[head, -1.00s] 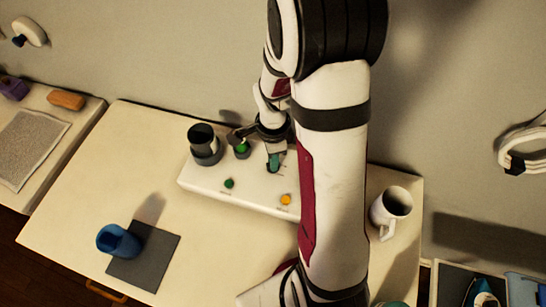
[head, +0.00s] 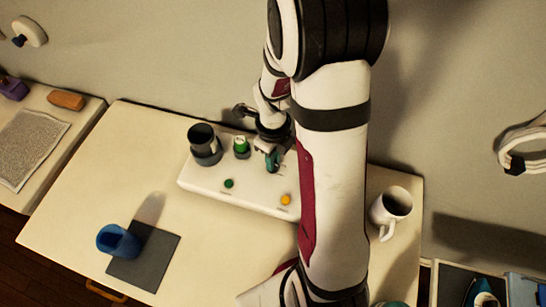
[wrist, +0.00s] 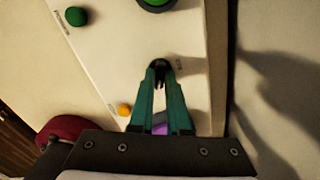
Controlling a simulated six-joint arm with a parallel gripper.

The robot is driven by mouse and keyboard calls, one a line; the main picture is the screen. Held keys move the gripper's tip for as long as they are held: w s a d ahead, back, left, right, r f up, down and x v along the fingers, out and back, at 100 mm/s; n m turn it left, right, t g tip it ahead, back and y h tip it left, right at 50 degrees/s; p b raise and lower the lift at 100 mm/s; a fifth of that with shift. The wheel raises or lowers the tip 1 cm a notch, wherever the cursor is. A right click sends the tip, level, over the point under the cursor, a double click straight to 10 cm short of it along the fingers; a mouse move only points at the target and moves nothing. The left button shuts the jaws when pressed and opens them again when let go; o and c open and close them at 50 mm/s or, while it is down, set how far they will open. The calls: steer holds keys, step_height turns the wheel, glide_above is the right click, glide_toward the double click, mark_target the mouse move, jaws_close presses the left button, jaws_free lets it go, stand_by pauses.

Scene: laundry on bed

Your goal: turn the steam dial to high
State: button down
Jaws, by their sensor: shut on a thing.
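A white control panel (head: 207,178) lies on the table, and it also fills much of the wrist view (wrist: 110,55). My gripper (head: 272,165) points down at the panel. Its teal fingers (wrist: 160,75) are shut on a small dark dial (wrist: 160,65), which they mostly hide. Small markings beside the dial are too blurred to read, so I cannot tell its setting. A green knob (head: 241,146) stands to the left of my gripper. A green button (head: 229,183) and a yellow button (head: 286,199) sit along the panel's front.
A black cup-like holder (head: 204,149) stands at the panel's left end. A white mug (head: 391,205) is to the right of my arm. A blue object (head: 118,241) rests on a dark mat (head: 150,262) at front left. The table (head: 100,190) left of the panel is bare.

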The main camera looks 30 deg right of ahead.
steer(key=shift+m, duration=1)
steer(key=c, duration=0.9)
jaws_free()
step_height(320, 180, up, 16)
steer(key=shift+f, duration=0.1)
